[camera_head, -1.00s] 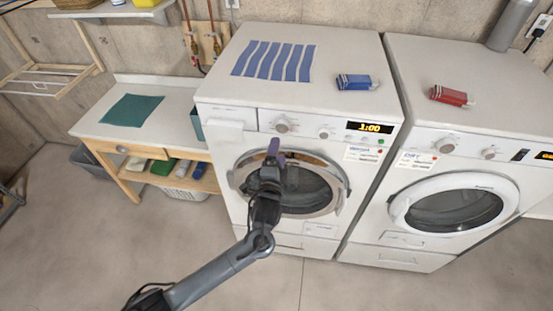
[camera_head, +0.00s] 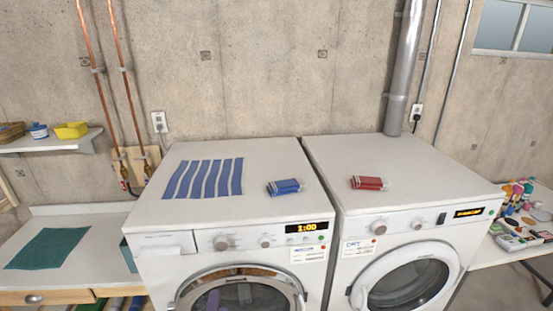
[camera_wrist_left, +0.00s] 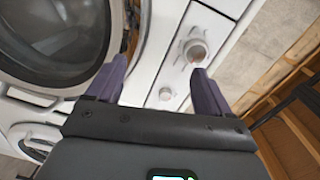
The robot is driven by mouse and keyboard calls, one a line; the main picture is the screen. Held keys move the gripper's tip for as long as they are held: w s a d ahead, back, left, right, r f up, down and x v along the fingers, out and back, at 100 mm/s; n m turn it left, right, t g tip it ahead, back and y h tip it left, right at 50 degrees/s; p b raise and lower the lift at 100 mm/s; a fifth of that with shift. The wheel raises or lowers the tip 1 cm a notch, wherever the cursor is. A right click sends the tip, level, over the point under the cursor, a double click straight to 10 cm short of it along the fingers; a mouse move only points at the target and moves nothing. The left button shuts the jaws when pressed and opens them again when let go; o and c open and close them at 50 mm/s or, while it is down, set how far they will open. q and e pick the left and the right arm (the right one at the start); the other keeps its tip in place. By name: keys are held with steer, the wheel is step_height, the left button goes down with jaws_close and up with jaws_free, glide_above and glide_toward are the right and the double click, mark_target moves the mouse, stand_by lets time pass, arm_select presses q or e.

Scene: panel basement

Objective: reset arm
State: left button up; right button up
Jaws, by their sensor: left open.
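My left gripper (camera_wrist_left: 158,85) is open and empty in the left wrist view, its two purple fingers spread apart. Between and beyond the fingers is the white washer front with a round knob (camera_wrist_left: 195,50) and a smaller knob. My right gripper is in neither view.
The washer (camera_head: 265,165) bears a blue-striped cloth (camera_head: 203,178) and a blue packet (camera_head: 284,187). The dryer (camera_head: 415,170) beside it bears a red packet (camera_head: 367,183). A bench with a green cloth (camera_head: 53,248) stands left; a cluttered table (camera_head: 500,252) stands right.

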arm_select(q)
steer(key=s+a+f+n+g+h+p, duration=0.1)
steer(key=s+f+n+g+p, duration=0.2)
steer(key=s, duration=0.6)
steer(key=s+a+f+g+p, duration=0.15)
steer(key=s+f, duration=0.25)
steer(key=s, duration=0.4)
steer(key=s+r+n+g+h, duration=0.1)
steer(key=s+r+n+g, duration=0.3)
steer(key=s, duration=0.5)
steer(key=s+a+r+n+g+h, duration=0.1)
steer(key=s+r+n+g, duration=0.3)
steer(key=s, duration=0.5)
steer(key=shift+s+a+r+n+g+p, duration=0.2)
steer(key=shift+s+r+n+g+p, duration=0.2)
steer(key=shift+g, duration=0.25)
